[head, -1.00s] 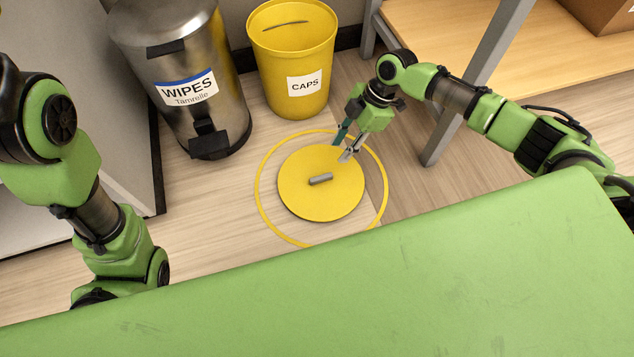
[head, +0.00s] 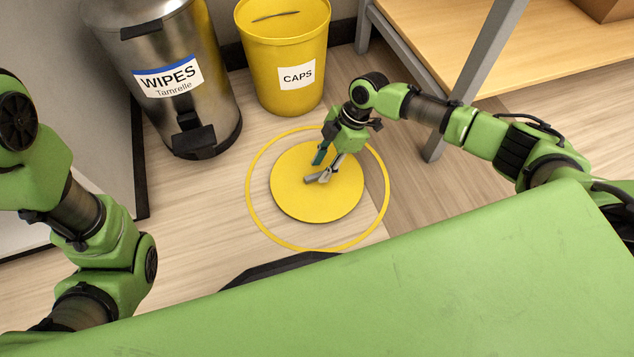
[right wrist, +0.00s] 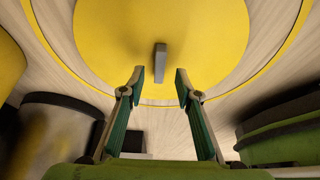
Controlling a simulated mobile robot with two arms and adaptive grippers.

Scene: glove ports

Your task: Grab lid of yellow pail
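The round yellow lid (head: 318,205) lies flat on the floor inside a thin yellow ring. Its small grey bar handle (head: 312,179) stands at its middle, and shows in the right wrist view (right wrist: 160,62) ahead of and between the fingertips. My right gripper (head: 325,168) is over the lid close to the handle, its fingers open and pointing down with nothing between them. It shows open in the right wrist view (right wrist: 158,80) too.
A steel pedal bin (head: 165,75) labelled WIPES stands left of the pail. A wooden shelf (head: 450,40) with a grey leg (head: 470,80) is at the back right. The floor around the yellow ring (head: 248,190) is clear.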

